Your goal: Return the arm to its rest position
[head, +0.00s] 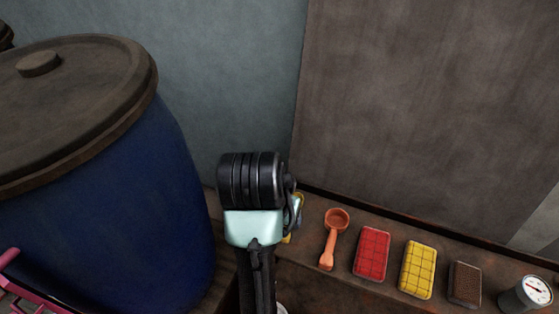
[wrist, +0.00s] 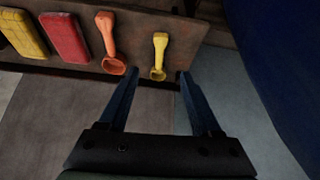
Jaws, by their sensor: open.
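My gripper (wrist: 157,75) is open in the wrist view, its two dark blue fingers spread apart with nothing between them. A yellow scoop (wrist: 160,54) lies on the shelf just past the fingertips, apart from them as far as I can tell. In the head view my arm rises from the bottom middle, and its dark wrist hides the fingers and most of the yellow scoop. An orange scoop (head: 333,238) lies on the shelf right of my arm; it also shows in the wrist view (wrist: 110,45).
A large blue vat (head: 105,215) with a brown lid (head: 90,90) stands close left of my arm. Along the brown shelf (head: 390,296) lie a red block (head: 372,254), a yellow block (head: 417,269), a brown block (head: 464,284) and a gauge (head: 527,294). A wall stands behind.

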